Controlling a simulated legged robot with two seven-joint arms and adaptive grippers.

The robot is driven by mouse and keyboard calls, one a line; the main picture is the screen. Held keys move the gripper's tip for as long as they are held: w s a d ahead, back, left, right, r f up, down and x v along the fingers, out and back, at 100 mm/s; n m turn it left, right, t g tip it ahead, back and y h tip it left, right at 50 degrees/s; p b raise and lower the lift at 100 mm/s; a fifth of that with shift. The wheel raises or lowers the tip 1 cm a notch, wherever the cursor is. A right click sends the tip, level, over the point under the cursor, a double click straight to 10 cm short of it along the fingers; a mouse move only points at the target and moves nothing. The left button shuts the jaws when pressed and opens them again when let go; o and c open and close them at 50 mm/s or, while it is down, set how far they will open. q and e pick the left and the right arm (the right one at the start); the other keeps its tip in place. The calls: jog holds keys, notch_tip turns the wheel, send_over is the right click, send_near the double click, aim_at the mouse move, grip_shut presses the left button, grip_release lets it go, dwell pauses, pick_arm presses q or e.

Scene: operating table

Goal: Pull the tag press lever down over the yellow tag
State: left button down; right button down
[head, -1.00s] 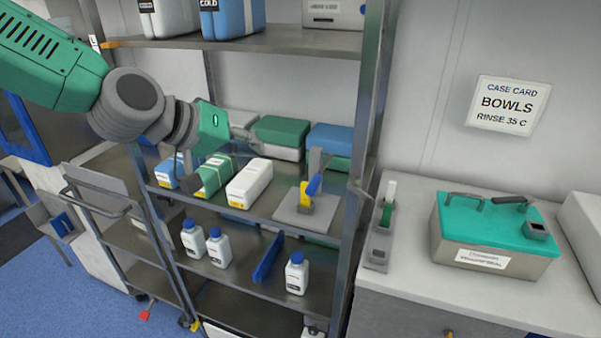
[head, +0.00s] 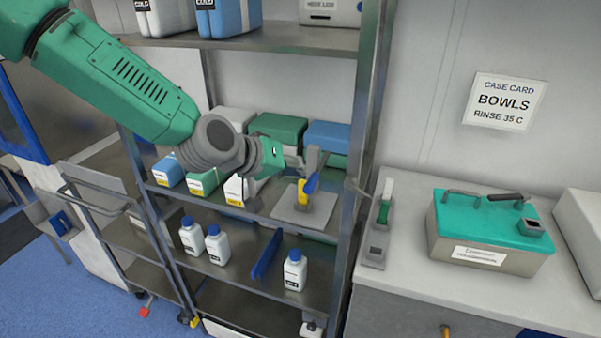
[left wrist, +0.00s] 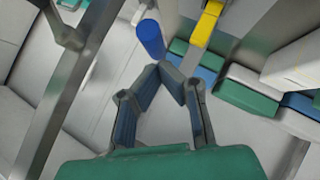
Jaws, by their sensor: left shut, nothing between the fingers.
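The tag press stands on the middle shelf, with a pale grey base plate (head: 290,212) and a grey upright. Its blue lever (head: 312,184) is raised at a slant beside the yellow tag (head: 302,192). In the left wrist view the blue lever (left wrist: 150,38) shows as a rounded end just beyond my fingertips, and a yellow piece (left wrist: 205,28) is to its right. My left gripper (head: 298,161) is close to the top of the press, at its left. Its fingers (left wrist: 167,70) meet at the tips, shut and empty, with a visible gap to the lever. My right gripper is out of view.
White, green and blue boxes (head: 279,130) sit behind the press. Cartons (head: 203,183) stand to its left. The shelf post (head: 358,165) rises close on its right, and the upper shelf (head: 270,38) is overhead. Bottles (head: 295,271) stand on the shelf below.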

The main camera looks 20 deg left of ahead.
pick_arm(q)
jog(key=shift+d+f, duration=0.45)
jog(key=shift+f, duration=0.05)
notch_tip(320, 180, down, 7)
jog(key=t+b, duration=0.2)
jog(key=b, duration=0.5)
jog(key=m+t+h+b, duration=0.1)
jog(key=t+b, duration=0.2)
jog(key=b, duration=0.5)
jog(key=shift+w+m+h, duration=0.15)
jog(key=shift+m+h, duration=0.15)
